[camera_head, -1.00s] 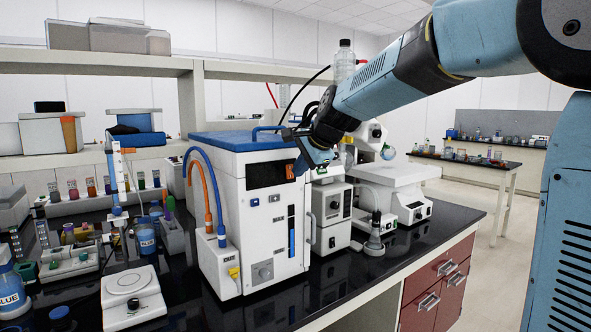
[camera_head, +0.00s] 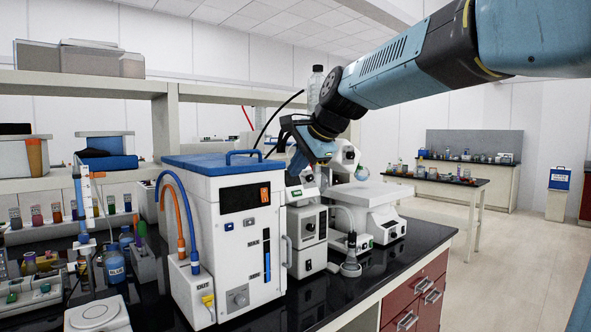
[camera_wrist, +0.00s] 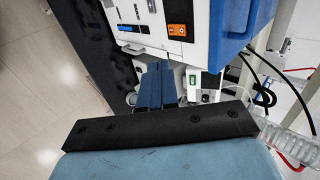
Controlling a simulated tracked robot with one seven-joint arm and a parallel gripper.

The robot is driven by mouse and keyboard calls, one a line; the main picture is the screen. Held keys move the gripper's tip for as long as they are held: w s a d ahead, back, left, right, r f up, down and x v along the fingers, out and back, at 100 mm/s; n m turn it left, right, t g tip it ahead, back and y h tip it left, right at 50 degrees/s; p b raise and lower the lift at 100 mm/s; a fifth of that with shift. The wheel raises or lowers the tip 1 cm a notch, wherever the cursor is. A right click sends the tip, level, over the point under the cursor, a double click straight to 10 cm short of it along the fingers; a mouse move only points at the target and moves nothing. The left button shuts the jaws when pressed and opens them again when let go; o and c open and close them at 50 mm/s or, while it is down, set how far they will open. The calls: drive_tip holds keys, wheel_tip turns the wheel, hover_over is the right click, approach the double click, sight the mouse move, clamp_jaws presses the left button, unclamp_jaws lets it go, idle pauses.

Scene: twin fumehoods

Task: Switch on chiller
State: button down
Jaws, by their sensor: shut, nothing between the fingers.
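The chiller (camera_head: 236,262) is a white box with a blue lid on the black bench, in the middle of the head view. Its front has a dark display panel (camera_head: 238,199) that looks blank, with an orange switch (camera_head: 265,194) at its right end. The switch also shows in the wrist view (camera_wrist: 177,30); whether it is on or off I cannot tell. My gripper (camera_head: 300,167) is shut and empty, to the right of the switch and a little higher in the picture. In the wrist view its blue fingers (camera_wrist: 158,72) lie together, apart from the switch.
Orange and blue hoses (camera_head: 180,215) join the chiller's left side. White instruments (camera_head: 310,240) stand close on its right, near my gripper. A bottle (camera_head: 316,88) is on the shelf behind. Small bottles and vials crowd the bench at left. Open floor lies to the right.

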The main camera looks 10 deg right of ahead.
sight(265, 195)
drive_tip(key=shift+f, duration=0.15)
drive_tip(key=shift+s+f, duration=0.15)
drive_tip(key=shift+f, duration=0.45)
drive_tip(key=shift+w+a+r+x, duration=0.15)
drive_tip(key=shift+w+r+x, duration=0.15)
drive_tip(key=shift+x, duration=1.85)
drive_tip(key=shift+w+a+r+x, duration=0.2)
drive_tip(key=shift+r+x, duration=0.1)
drive_tip(key=shift+x, duration=1.9)
drive_tip(key=shift+w+a+r+x, duration=0.15)
drive_tip(key=shift+w+r+x, duration=0.15)
drive_tip(key=shift+x, duration=1.85)
